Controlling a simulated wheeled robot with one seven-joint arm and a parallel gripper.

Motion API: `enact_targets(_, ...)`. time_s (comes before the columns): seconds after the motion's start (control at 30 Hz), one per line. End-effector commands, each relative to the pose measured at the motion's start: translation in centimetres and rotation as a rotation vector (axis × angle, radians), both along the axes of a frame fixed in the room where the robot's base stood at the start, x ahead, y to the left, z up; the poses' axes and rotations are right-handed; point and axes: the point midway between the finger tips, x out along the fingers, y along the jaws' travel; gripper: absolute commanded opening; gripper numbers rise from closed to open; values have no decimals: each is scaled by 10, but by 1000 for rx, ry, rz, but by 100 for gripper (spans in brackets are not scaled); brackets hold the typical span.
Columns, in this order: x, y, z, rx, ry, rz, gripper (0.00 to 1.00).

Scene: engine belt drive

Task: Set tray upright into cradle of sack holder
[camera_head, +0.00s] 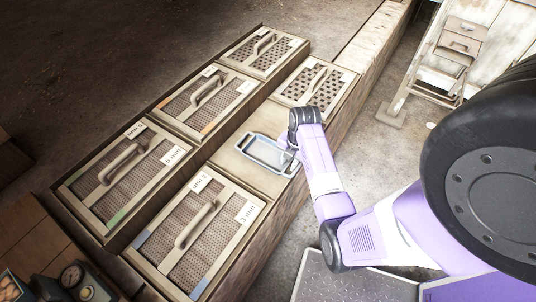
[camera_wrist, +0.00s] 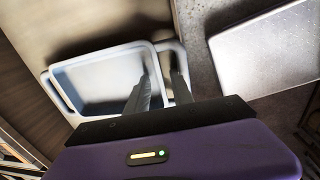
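A pale blue-grey shallow tray (camera_head: 262,150) with loop handles lies flat on a bare wooden panel among the screen frames. It also shows in the wrist view (camera_wrist: 100,78). My gripper (camera_head: 291,151) is low at the tray's right end. In the wrist view my gripper (camera_wrist: 161,80) has two fingers apart, one over the inside of the tray and one by the right handle, with the tray's end rim between them. I cannot tell whether they touch it. A worn wooden stand (camera_head: 457,55) at the upper right may be the sack holder; its cradle is not clear.
Several screen frames with raised handles surround the panel, including a nearby one (camera_head: 196,236) and a perforated one (camera_head: 318,84) behind. A long wooden beam (camera_head: 372,38) runs to the back. Concrete floor lies open between the bench and the stand. Gauges (camera_head: 73,276) sit at the lower left.

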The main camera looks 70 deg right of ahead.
Motion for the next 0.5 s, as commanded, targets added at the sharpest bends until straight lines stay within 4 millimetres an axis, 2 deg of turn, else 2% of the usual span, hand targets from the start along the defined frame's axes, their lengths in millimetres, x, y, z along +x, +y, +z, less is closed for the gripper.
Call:
enact_targets(0.27, 1, 0, -4, -1, -1, 0, 28)
enact_targets(0.4, 1, 0, -4, -1, -1, 0, 3)
enact_targets(0.5, 1, 0, -4, -1, -1, 0, 0)
